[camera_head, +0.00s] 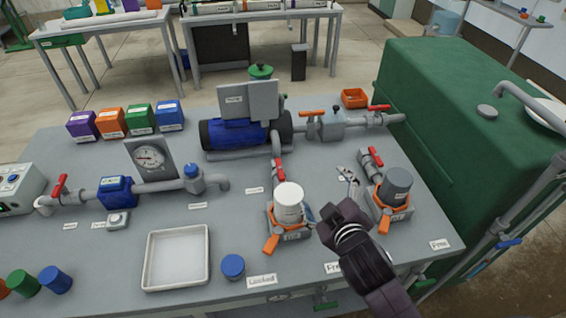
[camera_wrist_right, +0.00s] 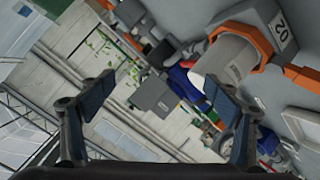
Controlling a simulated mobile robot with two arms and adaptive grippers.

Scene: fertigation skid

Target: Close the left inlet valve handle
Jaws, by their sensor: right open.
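Two filter stations stand side by side at the right of the bench. The left has a white canister (camera_head: 289,202) in an orange collar, with a red valve handle (camera_head: 279,170) behind it, roughly in line with its pipe. The right has a grey canister (camera_head: 396,186) and its own red handle (camera_head: 371,156). My right gripper (camera_head: 338,216) is open and empty, between the two stations, in front of and right of the left handle. My left gripper is out of view.
A blue pump (camera_head: 232,134) stands behind the stations, with an orange handle (camera_head: 312,113) and another red handle (camera_head: 379,107) on its outlet line. Metal tools (camera_head: 348,178) lie between the stations. A white tray (camera_head: 178,257) is at front left. A green tank (camera_head: 450,130) stands right.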

